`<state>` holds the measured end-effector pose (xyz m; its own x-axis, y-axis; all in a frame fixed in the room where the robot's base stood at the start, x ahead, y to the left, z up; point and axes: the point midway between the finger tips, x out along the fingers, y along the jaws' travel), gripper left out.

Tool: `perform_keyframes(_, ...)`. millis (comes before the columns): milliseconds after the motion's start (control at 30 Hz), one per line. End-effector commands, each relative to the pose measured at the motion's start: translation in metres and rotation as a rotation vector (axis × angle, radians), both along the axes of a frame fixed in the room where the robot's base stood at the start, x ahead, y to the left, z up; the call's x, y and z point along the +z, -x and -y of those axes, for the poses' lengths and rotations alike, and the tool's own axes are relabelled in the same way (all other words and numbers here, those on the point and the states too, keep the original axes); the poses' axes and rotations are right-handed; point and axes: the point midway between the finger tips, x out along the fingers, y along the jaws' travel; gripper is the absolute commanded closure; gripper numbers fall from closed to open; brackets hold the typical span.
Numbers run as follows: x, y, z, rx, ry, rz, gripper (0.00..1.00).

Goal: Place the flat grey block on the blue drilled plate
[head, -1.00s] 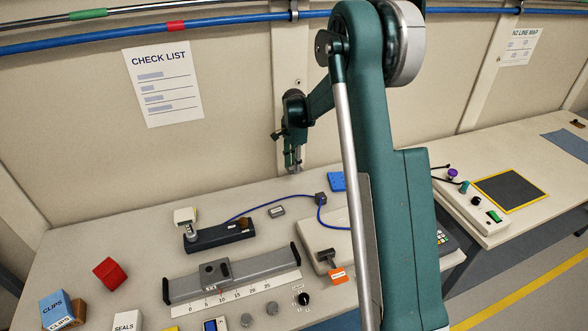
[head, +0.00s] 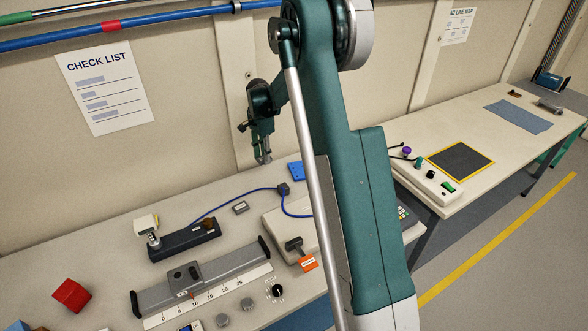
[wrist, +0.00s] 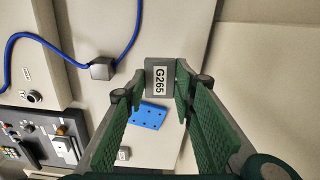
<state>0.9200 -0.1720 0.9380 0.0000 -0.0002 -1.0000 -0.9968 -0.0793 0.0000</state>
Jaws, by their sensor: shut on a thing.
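My gripper (head: 263,156) is raised above the back of the bench, near the wall, pointing down. The block is very small in the head view and hard to make out there. The blue drilled plate (head: 297,171) lies on the bench to the right of and below my gripper in the head view, partly hidden by my arm. In the wrist view the plate (wrist: 148,115) shows below the held block, apart from it, with its holes bare.
A blue cable with a grey connector box (head: 283,188) runs near the plate. A small labelled grey piece (head: 240,208) lies left of it. A pale instrument case (head: 275,222), a dark stand (head: 185,241) and a grey rail (head: 205,280) are further forward.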

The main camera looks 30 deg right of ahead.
Motion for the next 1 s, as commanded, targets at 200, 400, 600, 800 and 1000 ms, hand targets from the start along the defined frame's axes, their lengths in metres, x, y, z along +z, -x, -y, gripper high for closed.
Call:
perform_keyframes(200, 0.007, 0.010, 0.061, -0.034, 0.000, 0.000, 0.87)
perform_keyframes(400, 0.012, 0.023, 0.111, -0.060, 0.000, 0.000, 0.87)
perform_keyframes(600, 0.015, 0.032, 0.143, -0.075, 0.000, 0.000, 0.87)
perform_keyframes(800, 0.016, 0.035, 0.152, -0.079, 0.000, 0.000, 0.87)
perform_keyframes(1000, 0.016, 0.035, 0.152, -0.079, 0.000, 0.000, 0.87)
